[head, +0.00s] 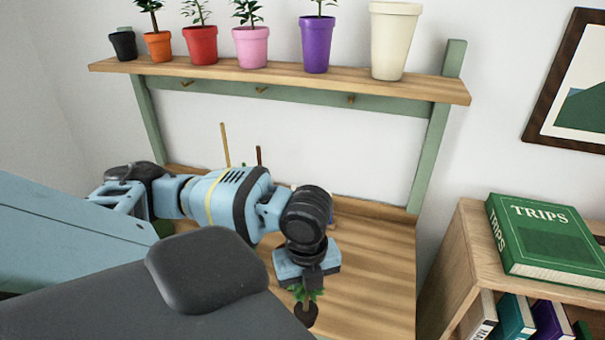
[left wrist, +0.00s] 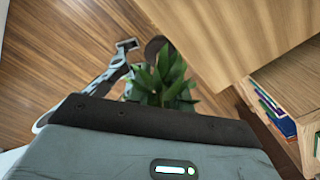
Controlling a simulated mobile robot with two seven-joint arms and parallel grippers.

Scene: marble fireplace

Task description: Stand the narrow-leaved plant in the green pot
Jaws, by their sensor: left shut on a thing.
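My left gripper (head: 311,282) is shut on a plant (head: 306,298) with pointed green leaves and a dark, round root ball below them. The plant hangs root ball down, past the front of the wooden bench top. In the left wrist view its leaves (left wrist: 165,88) show beyond the gripper, with part of the brown root ball (left wrist: 155,47). A green thing (head: 163,228), perhaps the green pot, shows at the bench's left, mostly hidden behind my left arm. My right gripper is not in view.
The bench top (head: 375,265) is clear at its right. A shelf (head: 280,75) above holds several potted plants and a cream pot (head: 393,40). Two thin sticks (head: 225,145) rise behind my arm. A bookcase with a green book (head: 545,235) stands at the right.

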